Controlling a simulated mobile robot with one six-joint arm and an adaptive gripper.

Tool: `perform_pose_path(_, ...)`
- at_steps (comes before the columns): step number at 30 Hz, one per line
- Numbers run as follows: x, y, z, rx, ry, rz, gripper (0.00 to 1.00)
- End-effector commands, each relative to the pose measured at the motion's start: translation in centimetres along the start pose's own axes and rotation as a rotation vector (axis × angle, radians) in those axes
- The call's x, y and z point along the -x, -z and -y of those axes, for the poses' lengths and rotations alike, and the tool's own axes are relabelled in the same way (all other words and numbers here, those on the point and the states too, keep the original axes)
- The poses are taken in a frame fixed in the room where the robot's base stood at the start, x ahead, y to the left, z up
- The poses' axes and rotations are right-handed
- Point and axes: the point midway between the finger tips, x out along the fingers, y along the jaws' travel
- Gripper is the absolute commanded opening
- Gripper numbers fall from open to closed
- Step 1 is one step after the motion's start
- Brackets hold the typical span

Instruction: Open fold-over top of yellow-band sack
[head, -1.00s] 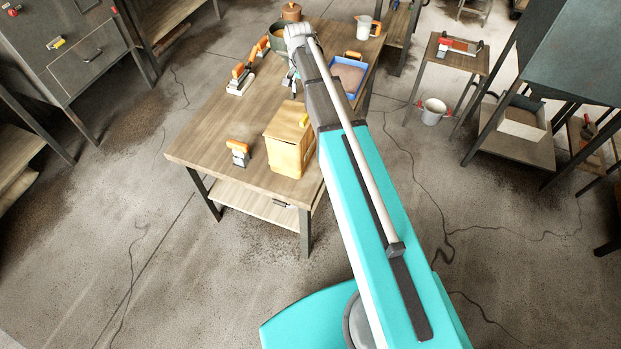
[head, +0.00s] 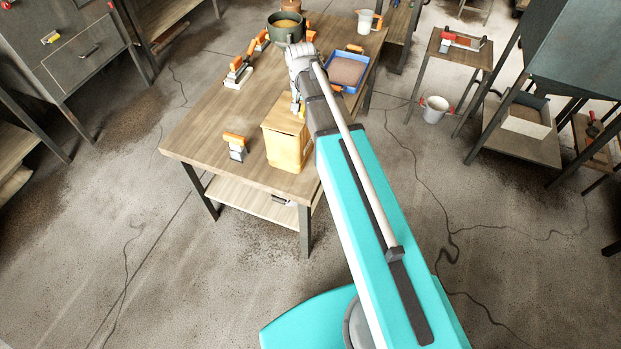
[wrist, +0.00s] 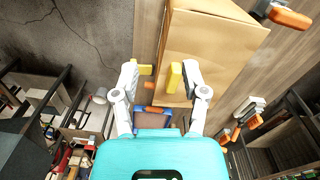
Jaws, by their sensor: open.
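The tan, box-shaped sack (head: 286,150) stands upright on the near end of the wooden table. In the wrist view the sack (wrist: 215,45) fills the top middle, with creased paper faces. I cannot make out a yellow band or the fold of its top clearly. My gripper (head: 297,104) is at the far side of the sack's top, partly hidden by my arm. In the wrist view my gripper (wrist: 160,73) is open, with yellow pads on its fingertips and nothing held between them. The right fingertip overlaps the sack's edge in the picture; contact cannot be told.
An orange-topped tool (head: 236,147) stands left of the sack on the table (head: 205,130). Farther back are a blue tray (head: 348,73) of brown grit, a dark green pot (head: 287,29) and a white jug (head: 367,21).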

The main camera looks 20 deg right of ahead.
Motion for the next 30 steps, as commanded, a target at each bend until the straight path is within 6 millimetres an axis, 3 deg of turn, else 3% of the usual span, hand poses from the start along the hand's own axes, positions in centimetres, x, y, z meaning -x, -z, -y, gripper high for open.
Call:
perform_pose_path(1,-0.9,-0.8,-0.2,0.015,0.001,0.0,0.57)
perform_pose_path(30,-9.2,-10.3,-2.7,0.294,0.013,-0.005,0.57)
